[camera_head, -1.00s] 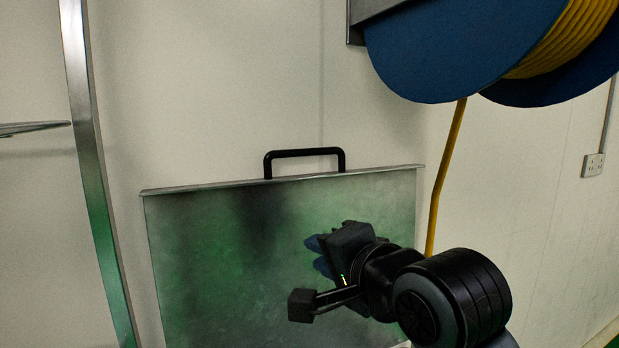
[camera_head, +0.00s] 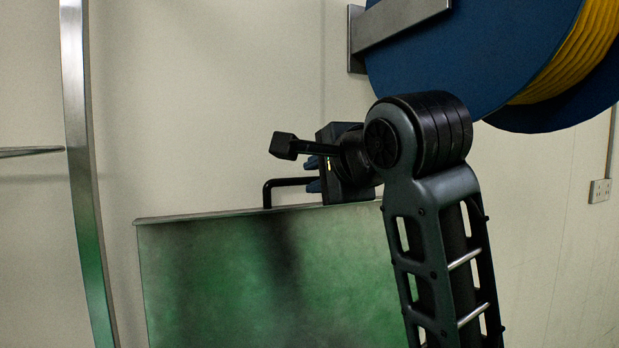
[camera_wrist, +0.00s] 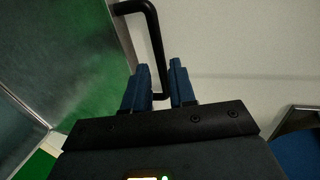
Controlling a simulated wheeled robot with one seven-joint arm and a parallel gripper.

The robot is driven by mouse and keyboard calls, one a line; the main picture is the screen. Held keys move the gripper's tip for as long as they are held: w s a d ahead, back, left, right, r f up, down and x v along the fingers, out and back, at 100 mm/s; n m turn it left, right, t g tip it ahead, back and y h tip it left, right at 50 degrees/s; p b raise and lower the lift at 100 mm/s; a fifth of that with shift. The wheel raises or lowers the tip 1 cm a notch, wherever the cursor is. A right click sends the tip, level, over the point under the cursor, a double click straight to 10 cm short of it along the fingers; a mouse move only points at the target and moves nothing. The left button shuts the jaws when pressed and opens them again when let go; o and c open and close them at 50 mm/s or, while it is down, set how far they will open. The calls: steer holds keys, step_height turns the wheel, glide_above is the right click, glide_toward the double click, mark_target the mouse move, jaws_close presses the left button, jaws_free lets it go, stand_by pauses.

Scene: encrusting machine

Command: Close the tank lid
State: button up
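The tank lid (camera_head: 215,265) is a flat metal panel with green reflections, standing raised in the head view. It also shows at the left of the wrist view (camera_wrist: 65,50). Its black bar handle (camera_head: 268,190) sticks up from the top edge. In the wrist view the handle (camera_wrist: 152,35) runs down to between the fingers. My gripper (camera_head: 313,174) is at the right end of the handle. Its two blue fingers (camera_wrist: 160,82) are apart, one on each side of the handle bar. A gap shows by the right finger; contact on the left is unclear. The tank is not in view.
A blue reel (camera_head: 480,60) with yellow hose hangs on a wall bracket (camera_head: 400,30) above and right of my arm. A metal post (camera_head: 85,180) stands left of the lid. A pale wall (camera_head: 220,90) is behind.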

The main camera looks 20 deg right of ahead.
mark_target(305, 181)
steer(key=shift+x, duration=1.75)
jaws_close()
